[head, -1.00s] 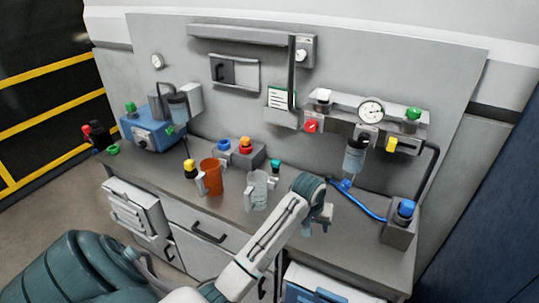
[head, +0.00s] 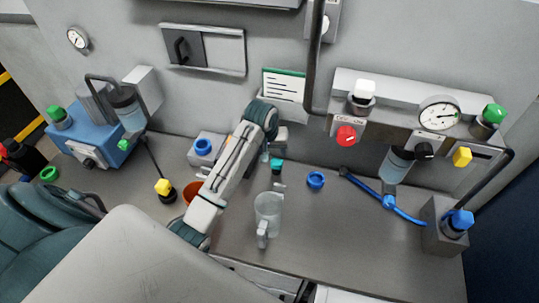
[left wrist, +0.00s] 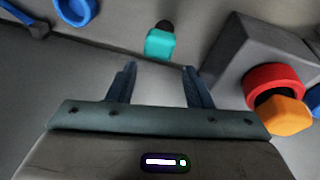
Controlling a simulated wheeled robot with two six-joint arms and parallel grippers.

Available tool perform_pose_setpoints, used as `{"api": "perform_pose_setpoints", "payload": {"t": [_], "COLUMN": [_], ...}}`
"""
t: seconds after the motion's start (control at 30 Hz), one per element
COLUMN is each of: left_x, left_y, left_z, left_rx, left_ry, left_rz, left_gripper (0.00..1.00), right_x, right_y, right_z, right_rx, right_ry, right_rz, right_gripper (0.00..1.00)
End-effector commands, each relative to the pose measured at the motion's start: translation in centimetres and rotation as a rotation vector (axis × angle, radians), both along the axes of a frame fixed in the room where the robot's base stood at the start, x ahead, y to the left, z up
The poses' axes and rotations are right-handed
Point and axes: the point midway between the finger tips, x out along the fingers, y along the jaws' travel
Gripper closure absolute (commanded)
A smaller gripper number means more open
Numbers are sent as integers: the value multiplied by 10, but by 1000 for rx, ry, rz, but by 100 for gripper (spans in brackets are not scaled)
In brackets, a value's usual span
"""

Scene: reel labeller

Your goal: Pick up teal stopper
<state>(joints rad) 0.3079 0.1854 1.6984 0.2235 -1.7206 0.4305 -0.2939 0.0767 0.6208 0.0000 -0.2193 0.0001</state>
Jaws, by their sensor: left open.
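The teal stopper (head: 277,163) stands on the grey bench behind the clear beaker; its lower part is dark. In the left wrist view the teal stopper (left wrist: 160,44) lies ahead of the fingertips, roughly midway between them, with its dark end pointing away. My left gripper (left wrist: 158,80) is open and empty, with a gap between it and the stopper. In the head view my left gripper (head: 267,149) is just above and left of the stopper, partly hidden by my arm. My right gripper is not in view.
A grey block (left wrist: 240,55) with a red ring and orange cap (left wrist: 283,114) stands close right of the gripper in the wrist view. The clear beaker (head: 268,208) stands in front of the stopper, and a blue ring (head: 316,180) lies to its right. The bench's right front is clear.

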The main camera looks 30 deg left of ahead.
Motion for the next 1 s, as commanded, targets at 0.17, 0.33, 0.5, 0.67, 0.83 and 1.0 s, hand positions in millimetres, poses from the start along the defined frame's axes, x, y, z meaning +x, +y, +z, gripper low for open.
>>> {"api": "perform_pose_setpoints", "payload": {"t": [0.17,0.33,0.5,0.67,0.83,1.0], "left_x": [7,11,12,18,21,22], "left_y": [-2,-2,-4,-6,-6,-6], "left_z": [-26,-40,-54,-77,-90,-92], "left_rx": [-2,1,-1,-1,1,0], "left_ry": [5,1,5,4,1,0], "left_rz": [0,0,0,1,0,0], "left_gripper": [54,54,54,54,54,54], "right_x": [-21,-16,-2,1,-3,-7], "right_y": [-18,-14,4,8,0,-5], "right_z": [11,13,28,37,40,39], "right_rx": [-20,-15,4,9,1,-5], "right_ry": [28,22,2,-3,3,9], "right_rz": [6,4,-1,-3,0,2], "right_gripper": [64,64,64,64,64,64]}}
